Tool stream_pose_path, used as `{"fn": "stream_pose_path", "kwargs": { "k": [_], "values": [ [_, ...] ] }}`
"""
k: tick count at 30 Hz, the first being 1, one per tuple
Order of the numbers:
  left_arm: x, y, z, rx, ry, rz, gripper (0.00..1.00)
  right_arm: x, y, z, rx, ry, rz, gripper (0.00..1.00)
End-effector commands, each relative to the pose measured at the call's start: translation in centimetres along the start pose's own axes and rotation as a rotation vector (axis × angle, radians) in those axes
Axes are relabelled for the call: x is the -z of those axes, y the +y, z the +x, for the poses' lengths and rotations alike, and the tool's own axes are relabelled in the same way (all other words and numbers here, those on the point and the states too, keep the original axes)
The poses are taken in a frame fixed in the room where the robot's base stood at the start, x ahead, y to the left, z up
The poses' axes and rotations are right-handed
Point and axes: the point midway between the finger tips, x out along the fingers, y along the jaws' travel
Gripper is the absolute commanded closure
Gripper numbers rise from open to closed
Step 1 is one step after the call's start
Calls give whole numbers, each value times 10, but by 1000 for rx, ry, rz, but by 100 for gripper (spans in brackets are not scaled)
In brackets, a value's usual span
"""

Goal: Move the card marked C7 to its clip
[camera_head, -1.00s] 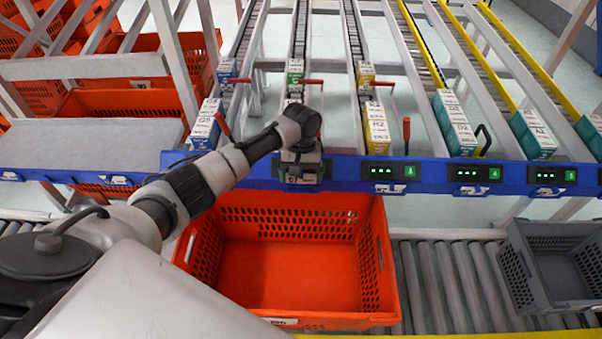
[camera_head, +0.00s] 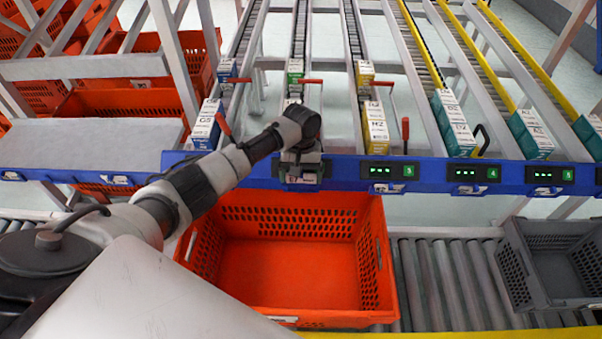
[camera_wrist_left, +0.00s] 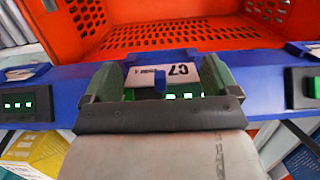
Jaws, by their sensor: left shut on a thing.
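The white card marked C7 (camera_wrist_left: 165,76) lies between the two green fingers of my left gripper (camera_wrist_left: 158,82) in the left wrist view, its lettering upside down. My left gripper is shut on the card. A small blue tab, the clip (camera_wrist_left: 160,81), shows in front of the card's middle, close to the blue rail; I cannot tell whether they touch. In the head view my left gripper (camera_head: 301,172) is at the blue rail (camera_head: 340,172), above the orange tote's far edge, and the card is mostly hidden there. My right gripper is not in view.
An empty orange tote (camera_head: 290,270) stands below the rail on rollers. A grey crate (camera_head: 560,262) is at the right. Lit green displays (camera_head: 387,172) line the rail. Boxes stand on sloped lanes behind, with red levers (camera_head: 405,130) near the gripper.

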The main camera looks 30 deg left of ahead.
Motion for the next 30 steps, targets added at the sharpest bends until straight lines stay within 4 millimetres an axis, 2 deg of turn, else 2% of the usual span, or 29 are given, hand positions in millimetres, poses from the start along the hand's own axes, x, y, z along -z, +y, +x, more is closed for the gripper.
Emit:
{"fn": "stream_pose_path", "kwargs": {
  "k": [30],
  "values": [
    [4,0,25,0,0,-1,22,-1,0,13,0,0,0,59]
  ]
}}
